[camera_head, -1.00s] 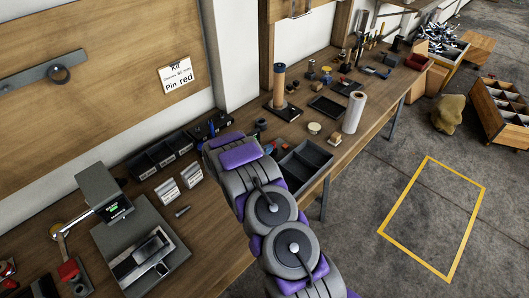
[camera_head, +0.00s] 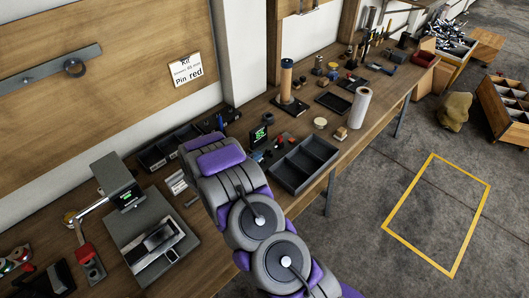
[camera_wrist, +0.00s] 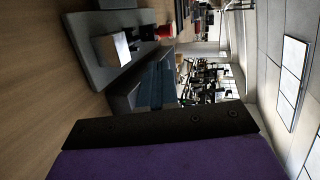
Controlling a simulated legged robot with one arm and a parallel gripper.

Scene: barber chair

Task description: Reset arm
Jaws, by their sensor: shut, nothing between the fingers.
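My purple and grey arm (camera_head: 255,215) reaches up from the bottom of the head view over the wooden workbench (camera_head: 235,140). Its far end is hidden behind its own links there. In the wrist view my gripper (camera_wrist: 165,125) shows as a dark bar with a purple body along the bottom edge. It is shut and holds nothing. The wrist view is turned sideways, with bench wood at the left and a grey plate (camera_wrist: 85,60) above the gripper.
A dark divided tray (camera_head: 303,165) lies just right of my arm. A grey device (camera_head: 155,240) stands to its left. A white roll (camera_head: 358,108), a wooden cylinder (camera_head: 286,78) and small parts stand farther back. Floor inside the yellow outline (camera_head: 388,228) is clear.

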